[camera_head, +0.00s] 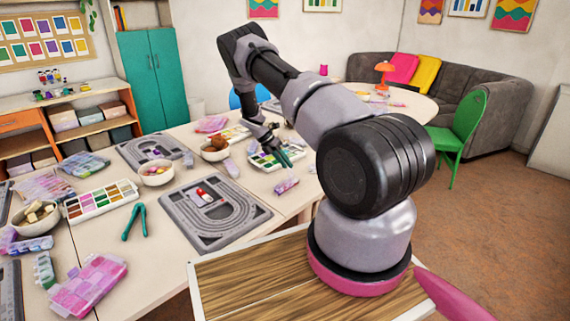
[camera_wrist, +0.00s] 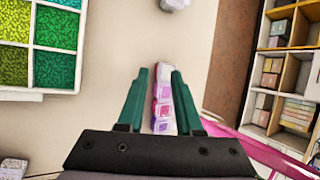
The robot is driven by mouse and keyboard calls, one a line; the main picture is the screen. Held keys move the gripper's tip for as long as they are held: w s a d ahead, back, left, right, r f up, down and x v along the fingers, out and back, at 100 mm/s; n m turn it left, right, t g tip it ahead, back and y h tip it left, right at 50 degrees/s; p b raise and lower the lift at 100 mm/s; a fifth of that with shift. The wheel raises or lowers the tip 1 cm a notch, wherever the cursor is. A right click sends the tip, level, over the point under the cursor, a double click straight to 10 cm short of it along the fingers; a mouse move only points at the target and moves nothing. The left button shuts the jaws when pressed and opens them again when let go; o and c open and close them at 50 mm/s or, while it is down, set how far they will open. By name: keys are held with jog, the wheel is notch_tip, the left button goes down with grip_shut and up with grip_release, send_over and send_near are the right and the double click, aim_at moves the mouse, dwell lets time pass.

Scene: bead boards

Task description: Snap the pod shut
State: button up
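A narrow pod strip (camera_wrist: 162,110) with pink, purple and white compartments lies on the pale table in the wrist view. It shows between and beyond the two green fingers of my gripper (camera_wrist: 161,71), which are apart. The near end of the strip is close to the gripper body. Whether any finger touches it, and which lids stand open, I cannot tell. In the head view, a small pink-purple strip (camera_head: 287,185) that looks like the same pod lies near the table edge, below my gripper (camera_head: 286,158).
A bead tray (camera_wrist: 30,91) with green and yellow compartments is left of the pod. Bead boards (camera_head: 250,228), bowls (camera_head: 157,182), green pliers (camera_head: 134,222) and a pink bead case (camera_head: 92,285) crowd the table. Shelves (camera_wrist: 292,80) stand beyond the table edge.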

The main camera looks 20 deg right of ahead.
grip_shut()
dwell(1.4)
